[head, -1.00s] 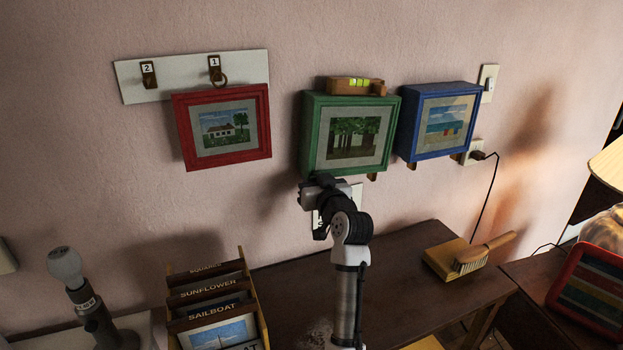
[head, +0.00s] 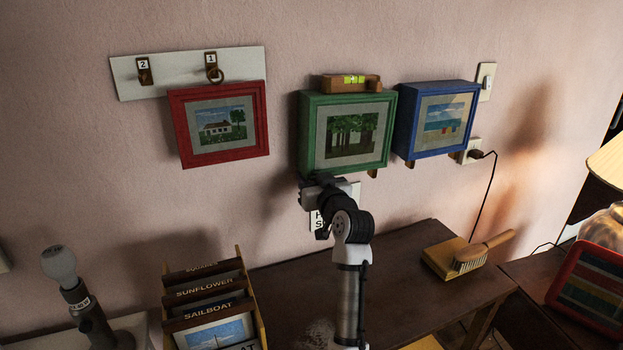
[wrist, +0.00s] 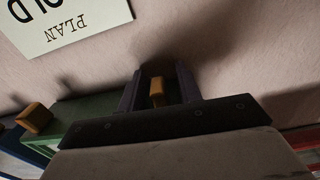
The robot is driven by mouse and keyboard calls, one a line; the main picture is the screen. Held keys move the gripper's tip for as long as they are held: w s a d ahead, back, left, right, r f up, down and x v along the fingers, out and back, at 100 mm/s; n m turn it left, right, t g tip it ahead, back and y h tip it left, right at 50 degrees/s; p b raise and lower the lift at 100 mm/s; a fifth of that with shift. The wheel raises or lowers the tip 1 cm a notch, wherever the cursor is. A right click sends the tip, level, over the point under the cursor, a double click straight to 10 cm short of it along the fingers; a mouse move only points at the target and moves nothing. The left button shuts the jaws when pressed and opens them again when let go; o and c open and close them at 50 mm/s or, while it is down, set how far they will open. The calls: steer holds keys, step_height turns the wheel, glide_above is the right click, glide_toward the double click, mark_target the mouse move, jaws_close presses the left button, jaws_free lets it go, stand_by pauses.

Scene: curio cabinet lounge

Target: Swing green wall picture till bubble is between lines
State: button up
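The green wall picture (head: 393,128), a box frame with a tree scene, hangs in the middle of the wall and looks nearly level in the head view. A wooden spirit level (head: 333,84) with a yellow-green vial (head: 354,79) lies on its top. The bubble is too small to place surely against the lines. My gripper (wrist: 158,88) is below the picture's lower left part. In the wrist view its two fingers stand apart on either side of a wooden peg (wrist: 157,93) under the frame, with gaps showing beside it. The head view hides the fingertips.
A red picture (head: 262,120) hangs left beneath a hook board (head: 185,76), and a blue picture (head: 405,120) hangs close on the right. A socket with a plug (head: 474,154) is beyond it. The table below holds a card rack (head: 260,318) and a brush (head: 485,252).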

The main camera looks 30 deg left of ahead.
steer(key=b+v, duration=0.3)
steer(key=v, duration=1)
steer(key=shift+s+d, duration=0.25)
steer(key=shift+d, duration=0.05)
